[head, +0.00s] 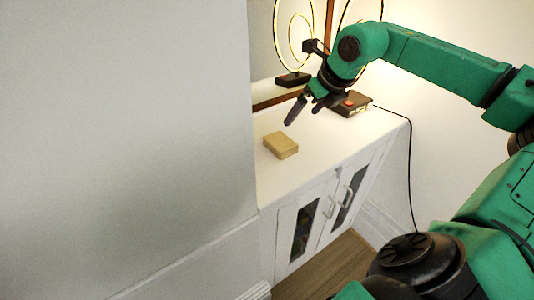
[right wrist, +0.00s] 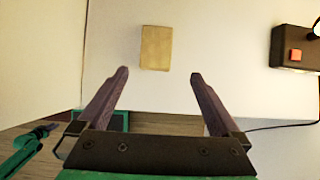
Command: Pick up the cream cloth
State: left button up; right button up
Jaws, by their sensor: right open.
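The cream cloth (head: 281,145) is a small tan folded block lying flat on top of the white cabinet, near its left end. In the right wrist view the cloth (right wrist: 156,48) lies beyond the fingertips and a little left of the middle between them. My right gripper (head: 303,112) is above the cabinet top, close to the cloth and apart from it. In the right wrist view its two fingers (right wrist: 159,74) are spread wide with nothing between them.
A dark box with a red button (head: 350,103) stands on the cabinet (head: 290,180) right of the cloth. A ring lamp (head: 292,79) stands at the back by a mirror. A wall (head: 125,140) fills the left. A black cord (head: 410,160) hangs at the right.

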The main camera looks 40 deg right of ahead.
jog(key=f, duration=0.1)
jog(key=p, duration=0.4)
send_near(281, 141)
jog(key=x, duration=0.3)
jog(key=shift+w+d+f, duration=0.15)
jog(key=shift+w+d, duration=0.05)
jog(key=shift+w, duration=0.05)
jog(key=x, duration=0.2)
jog(key=p+x, duration=0.1)
jog(key=x, duration=0.1)
jog(key=shift+w+a+f, duration=0.15)
jog(key=shift+a+f, duration=0.1)
jog(key=shift+f, duration=0.05)
jog(key=shift+w+f, duration=0.15)
jog(key=shift+f, duration=0.2)
pick_arm(q)
jog(key=r, duration=0.4)
jog(key=shift+s+d+r, duration=0.2)
jog(key=shift+s+d, duration=0.05)
jog(key=shift+d, duration=0.1)
jog(key=shift+f, duration=0.35)
pick_arm(e)
jog(key=shift+f, duration=0.25)
